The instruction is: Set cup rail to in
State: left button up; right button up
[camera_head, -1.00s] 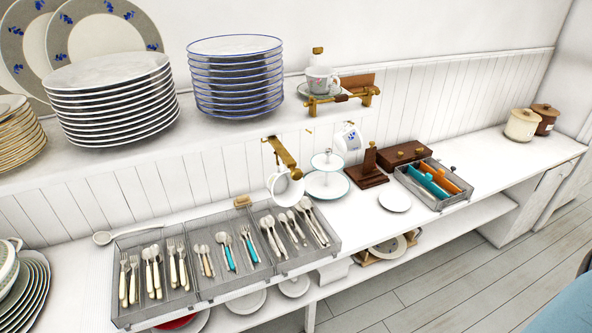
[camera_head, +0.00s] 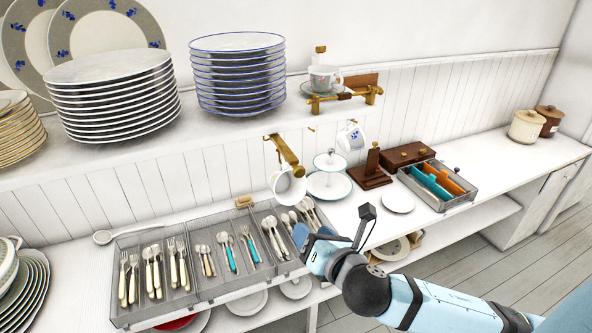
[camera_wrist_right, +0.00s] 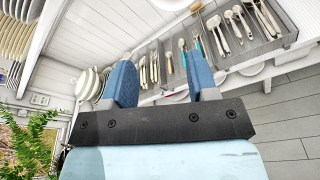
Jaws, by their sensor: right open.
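The brass cup rail (camera_head: 286,152) juts out from under the shelf's front edge, angled toward me. A white cup (camera_head: 287,188) hangs from its near end. A second white cup (camera_head: 350,137) with a blue pattern hangs under the shelf farther right. My right gripper (camera_head: 313,241) is over the counter's front edge, below and slightly right of the rail, apart from it. In the right wrist view, its blue fingers (camera_wrist_right: 163,82) are spread with nothing between them. The rail is not clearly visible there. My left gripper is out of view.
Cutlery trays (camera_head: 200,262) lie on the counter below the rail. A tiered white stand (camera_head: 328,185) and a dark wooden holder (camera_head: 371,174) stand to its right. Plate stacks (camera_head: 238,75) and a brass-railed cup holder (camera_head: 345,97) are on the shelf above.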

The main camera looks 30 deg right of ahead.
aim_at(300, 172)
notch_tip(300, 172, up, 7)
jog(key=d+n+t+h, duration=0.2)
jog(key=n, duration=0.3)
jog(key=w+b, duration=0.1)
jog(key=b, duration=0.2)
jog(key=w+b, duration=0.2)
jog(key=b, duration=0.1)
jog(key=w+d+b, duration=0.1)
jog(key=w+b, duration=0.1)
jog(key=b, duration=0.1)
jog(key=w, duration=0.2)
jog(key=w+p, duration=0.1)
jog(key=w, duration=0.1)
jog(key=w+d+p, duration=0.1)
jog(key=w, duration=0.1)
jog(key=shift+w+r, duration=0.1)
jog(key=shift+r, duration=0.2)
jog(key=shift+w+d, duration=0.1)
jog(key=shift+w, duration=0.65)
jog(key=shift+c, duration=0.2)
